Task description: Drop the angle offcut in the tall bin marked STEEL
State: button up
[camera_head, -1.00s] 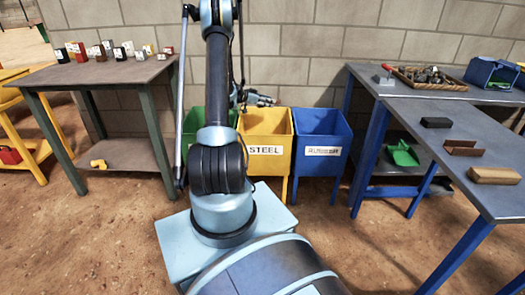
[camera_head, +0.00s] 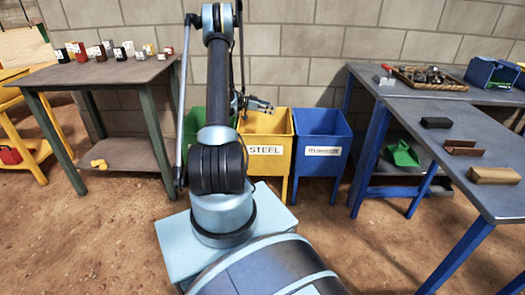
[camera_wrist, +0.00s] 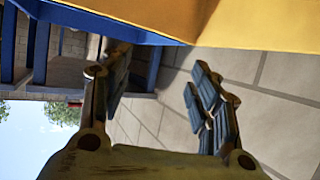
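The tall yellow bin marked STEEL (camera_head: 265,165) stands by the wall between a green and a blue bin. My gripper (camera_head: 262,106) is at this bin's upper rim, near its back. In the wrist view the two fingers of my gripper (camera_wrist: 160,90) are spread apart with nothing between them. The yellow bin's wall (camera_wrist: 250,25) fills the top right of that view. A rusty brown angle-shaped piece (camera_head: 463,148), which looks like the angle offcut, lies on the right-hand table, well away from my gripper. The inside of the bin is mostly hidden.
The blue bin (camera_head: 321,150) and green bin (camera_head: 191,128) flank the yellow one. The right-hand table (camera_head: 450,110) also holds a black block (camera_head: 436,122) and a tan block (camera_head: 494,175). A left table (camera_head: 110,78) carries several small blocks.

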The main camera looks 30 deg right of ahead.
jog(key=v, duration=1.2)
jog(key=shift+f, duration=0.1)
jog(key=shift+a, duration=0.1)
